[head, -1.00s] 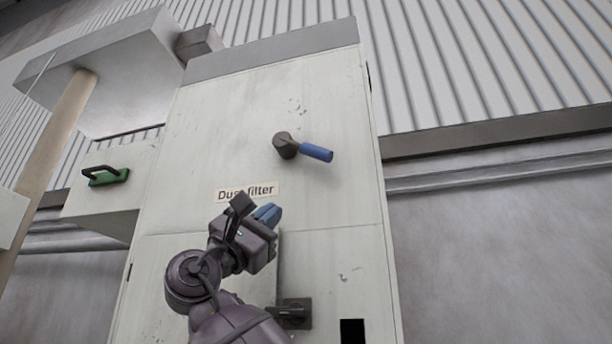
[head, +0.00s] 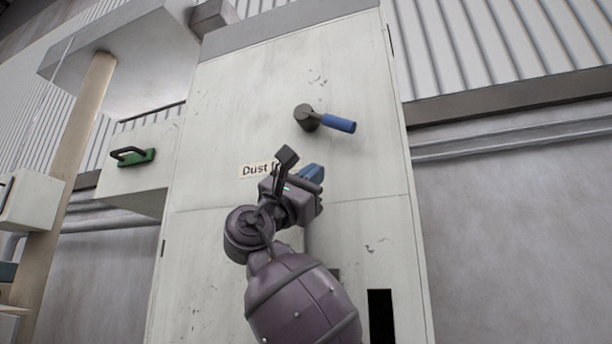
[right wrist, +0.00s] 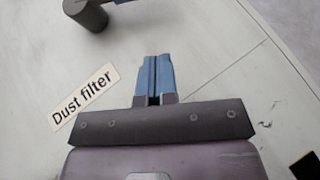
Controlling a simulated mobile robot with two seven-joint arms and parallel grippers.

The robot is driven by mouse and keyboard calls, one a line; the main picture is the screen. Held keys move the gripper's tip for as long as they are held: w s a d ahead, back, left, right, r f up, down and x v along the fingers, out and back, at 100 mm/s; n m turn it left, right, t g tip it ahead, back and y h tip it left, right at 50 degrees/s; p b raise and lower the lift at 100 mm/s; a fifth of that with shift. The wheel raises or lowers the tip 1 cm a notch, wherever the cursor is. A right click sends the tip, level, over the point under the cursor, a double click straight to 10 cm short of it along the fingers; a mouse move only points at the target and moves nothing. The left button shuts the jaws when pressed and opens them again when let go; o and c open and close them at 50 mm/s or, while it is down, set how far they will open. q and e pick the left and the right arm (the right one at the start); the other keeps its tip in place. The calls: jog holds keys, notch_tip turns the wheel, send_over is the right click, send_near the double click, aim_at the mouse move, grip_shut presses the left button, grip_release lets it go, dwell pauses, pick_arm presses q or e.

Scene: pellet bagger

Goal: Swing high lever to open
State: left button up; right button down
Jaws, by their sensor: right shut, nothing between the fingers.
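The high lever (head: 338,123) has a blue grip and a dark round hub (head: 307,117) on the upper front of a pale cabinet (head: 250,110). Its grip points right and slightly down. My right gripper (head: 312,171) is below the lever and apart from it, beside the "Dust filter" label (head: 255,169), which it partly covers. In the right wrist view its blue fingers (right wrist: 155,75) are shut with nothing between them. The lever's hub (right wrist: 84,15) shows at the top left there, with its grip mostly cut off by the frame. My left gripper is not in view.
A green plate with a dark handle (head: 134,156) is on a box at the left, near a tan post (head: 75,150). A dark rectangular opening (head: 381,315) is low on the cabinet. The cabinet front around the lever is clear.

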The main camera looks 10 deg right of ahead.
aim_at(328, 124)
jog(key=p+x, duration=0.1)
jog(key=x, duration=0.4)
jog(key=shift+r, duration=0.1)
jog(key=r, duration=0.1)
jog(key=s+d+r+p, duration=0.1)
jog(key=shift+r+p, duration=0.3)
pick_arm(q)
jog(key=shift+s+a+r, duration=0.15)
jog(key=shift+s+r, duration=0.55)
pick_arm(e)
jog(key=shift+s+d+r, duration=0.25)
jog(key=shift+s+r, duration=0.05)
jog(key=shift+r, duration=0.15)
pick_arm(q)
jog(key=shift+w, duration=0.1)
pick_arm(e)
jog(key=shift+s+t, duration=0.1)
jog(key=shift+t, duration=0.2)
